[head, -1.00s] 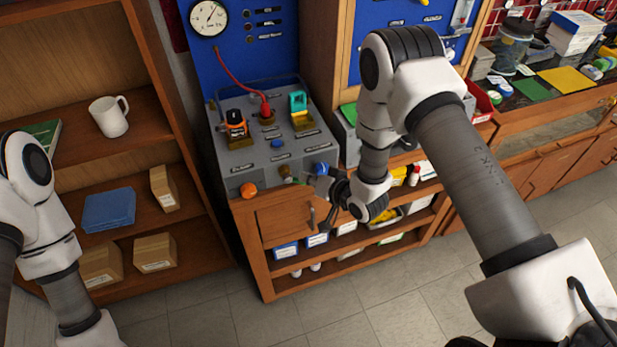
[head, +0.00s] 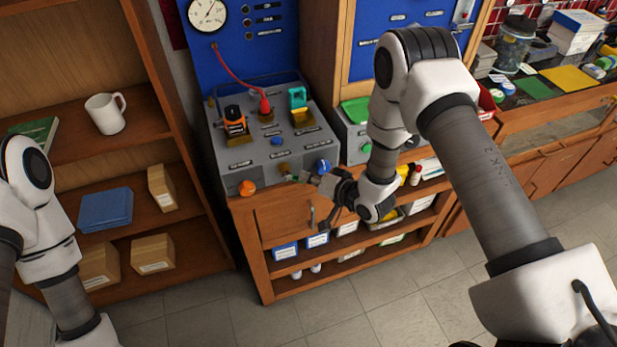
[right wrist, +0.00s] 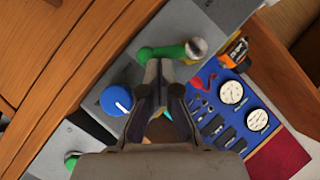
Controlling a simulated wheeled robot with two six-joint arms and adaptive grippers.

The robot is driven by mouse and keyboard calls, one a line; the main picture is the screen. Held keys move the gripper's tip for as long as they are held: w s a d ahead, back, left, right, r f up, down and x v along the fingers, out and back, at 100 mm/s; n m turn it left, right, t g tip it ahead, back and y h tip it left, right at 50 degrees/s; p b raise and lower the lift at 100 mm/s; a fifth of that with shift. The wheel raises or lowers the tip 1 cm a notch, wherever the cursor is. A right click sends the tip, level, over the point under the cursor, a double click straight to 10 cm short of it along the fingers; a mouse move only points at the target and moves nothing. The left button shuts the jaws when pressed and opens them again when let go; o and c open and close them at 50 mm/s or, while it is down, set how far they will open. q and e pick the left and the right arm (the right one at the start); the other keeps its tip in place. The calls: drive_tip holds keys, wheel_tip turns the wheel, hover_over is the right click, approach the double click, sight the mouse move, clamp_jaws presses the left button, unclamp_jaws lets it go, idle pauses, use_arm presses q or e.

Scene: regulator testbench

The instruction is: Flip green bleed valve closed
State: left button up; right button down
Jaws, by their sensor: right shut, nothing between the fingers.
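The green bleed valve lever (right wrist: 163,53) shows in the right wrist view, running left from a round metal fitting (right wrist: 196,47). In the head view the lever (head: 303,177) is small, at the front edge of the grey testbench (head: 225,172), partly beside my gripper. My right gripper (head: 318,182) is at that front edge, just right of the lever. In the right wrist view its fingertips (right wrist: 166,68) are shut and empty, close to the lever; I cannot tell if they touch it. My left gripper is out of view; only its arm shows.
A blue knob (right wrist: 116,100) sits close beside my right fingers. A teal-handled valve (head: 297,97) and an orange device (head: 234,122) stand on top. A shelf with a mug (head: 106,114) is left.

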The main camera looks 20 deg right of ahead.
use_arm(q)
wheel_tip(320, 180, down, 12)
drive_tip(key=b, duration=1.1)
use_arm(e)
drive_tip(key=f+m+y, duration=0.1)
drive_tip(key=m, duration=0.1)
drive_tip(key=a+f+m+t+y, duration=0.1)
drive_tip(key=y, duration=0.1)
drive_tip(key=f+m+t+y, duration=0.1)
drive_tip(key=m, duration=0.1)
drive_tip(key=shift+a+f+m, duration=0.25)
drive_tip(key=shift+a+m, duration=0.05)
drive_tip(key=shift+a, duration=0.1)
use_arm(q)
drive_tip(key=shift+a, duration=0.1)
